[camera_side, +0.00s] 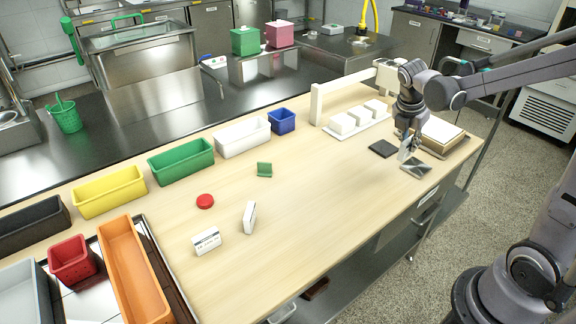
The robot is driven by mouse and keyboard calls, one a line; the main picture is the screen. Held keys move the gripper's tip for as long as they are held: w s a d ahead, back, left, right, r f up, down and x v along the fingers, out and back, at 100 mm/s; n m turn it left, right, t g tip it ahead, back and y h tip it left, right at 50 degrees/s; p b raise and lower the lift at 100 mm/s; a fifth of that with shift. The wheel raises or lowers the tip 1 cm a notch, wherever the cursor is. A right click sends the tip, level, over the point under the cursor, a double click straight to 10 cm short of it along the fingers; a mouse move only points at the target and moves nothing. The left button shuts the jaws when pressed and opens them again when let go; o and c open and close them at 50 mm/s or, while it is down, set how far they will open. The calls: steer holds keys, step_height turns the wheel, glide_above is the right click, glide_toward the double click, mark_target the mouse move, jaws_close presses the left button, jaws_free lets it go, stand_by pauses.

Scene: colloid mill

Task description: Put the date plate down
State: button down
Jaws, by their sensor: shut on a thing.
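My gripper (407,155) points down over the right end of the wooden bench. It is shut on what looks like the date plate (417,169), a small dark grey plate with a paler patch. The plate is tilted in the picture, just below my fingers and near the bench's front edge. I cannot tell whether it touches the bench top. My fingers hide part of it.
A dark square pad (383,148) lies just left of my gripper. A framed tray (441,134) is behind to the right. White blocks (343,124) stand on a white board. The bench middle (320,190) is clear; coloured bins (181,161) line the back left.

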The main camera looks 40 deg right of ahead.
steer(key=w+a+n+t, duration=0.1)
steer(key=w+a+n, duration=0.1)
steer(key=w+a, duration=0.45)
steer(key=w+a+n, duration=0.2)
steer(key=w+a, duration=0.1)
steer(key=a, duration=0.7)
steer(key=w+a+f, duration=0.1)
steer(key=a+f, duration=0.1)
steer(key=a, duration=0.1)
steer(key=w+a+f, duration=0.2)
steer(key=a, duration=0.2)
steer(key=w+a+f, duration=0.1)
steer(key=a+f, duration=0.1)
steer(key=a, duration=0.1)
steer(key=shift+w+a+f, duration=0.3)
steer(key=shift+a+f, duration=0.05)
steer(key=shift+a, duration=0.05)
steer(key=shift+a+f, duration=0.1)
steer(key=shift+a, duration=0.1)
steer(key=shift+f, duration=2.05)
steer(key=shift+f, duration=0.1)
steer(key=c, duration=1.3)
jaws_free()
